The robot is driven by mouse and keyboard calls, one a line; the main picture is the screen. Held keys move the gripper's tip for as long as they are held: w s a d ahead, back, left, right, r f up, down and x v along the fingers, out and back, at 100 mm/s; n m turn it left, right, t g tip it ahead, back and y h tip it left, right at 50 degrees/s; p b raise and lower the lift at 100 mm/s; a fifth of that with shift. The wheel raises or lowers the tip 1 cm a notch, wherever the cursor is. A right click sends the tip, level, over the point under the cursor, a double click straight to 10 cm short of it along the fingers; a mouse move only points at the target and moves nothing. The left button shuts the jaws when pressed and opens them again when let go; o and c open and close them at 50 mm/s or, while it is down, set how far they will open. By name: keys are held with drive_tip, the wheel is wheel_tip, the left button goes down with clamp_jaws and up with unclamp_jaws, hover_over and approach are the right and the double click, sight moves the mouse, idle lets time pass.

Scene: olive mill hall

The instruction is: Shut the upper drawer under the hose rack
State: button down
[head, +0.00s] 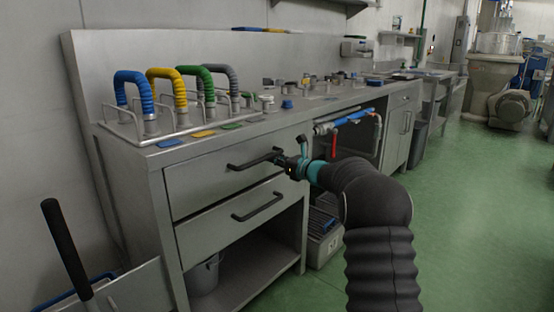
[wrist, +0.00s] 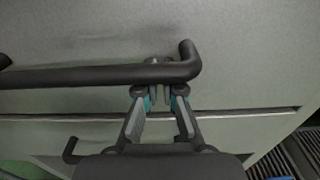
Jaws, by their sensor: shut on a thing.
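The upper drawer (head: 205,180) is the top grey metal front under the hose rack (head: 152,124). Its front looks about flush with the cabinet; I cannot tell whether a small gap is left. Its dark bar handle (head: 250,162) runs across the front, and also shows in the wrist view (wrist: 85,76). My gripper (head: 289,163) is at the right end of this handle, with its fingers (wrist: 160,75) shut on the bar near its bent end. The bar hides part of the fingers.
The lower drawer (head: 215,235) with its own handle (head: 258,207) is just below. An open shelf with a grey bucket (head: 204,275) lies under it. Blue-and-red piping (head: 345,120) is right of the drawers. Green floor (head: 470,200) to the right is clear.

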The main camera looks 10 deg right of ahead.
drive_tip(key=b+v, duration=0.1)
drive_tip(key=v, duration=1.3)
drive_tip(key=s+a+f+n+g+h, duration=0.1)
drive_tip(key=s+f+n+g, duration=0.15)
drive_tip(key=f, duration=0.25)
drive_tip(key=s+a+f+n+g, duration=0.1)
drive_tip(key=s+f+n, duration=0.1)
drive_tip(key=f+n, duration=0.2)
drive_tip(key=s+a+f+n+g+h, duration=0.1)
drive_tip(key=s+a+f+n+g, duration=0.15)
drive_tip(key=s, duration=0.25)
drive_tip(key=s+a+f+n+g+h, duration=0.1)
drive_tip(key=s+f+n+g, duration=0.15)
drive_tip(key=s, duration=0.25)
drive_tip(key=s+r+n+h, duration=0.2)
drive_tip(key=s+n, duration=0.3)
drive_tip(key=s, duration=0.6)
drive_tip(key=s+a+r+n+h+p, duration=0.1)
drive_tip(key=s+r+n+h, duration=0.2)
drive_tip(key=s+n, duration=0.3)
drive_tip(key=s+a+r+n+h+p, duration=0.1)
drive_tip(key=s+r+n+h, duration=0.2)
drive_tip(key=s, duration=1.3)
drive_tip(key=shift+a+r+n, duration=0.15)
drive_tip(key=shift+r+n, duration=0.25)
drive_tip(key=shift+n, duration=0.95)
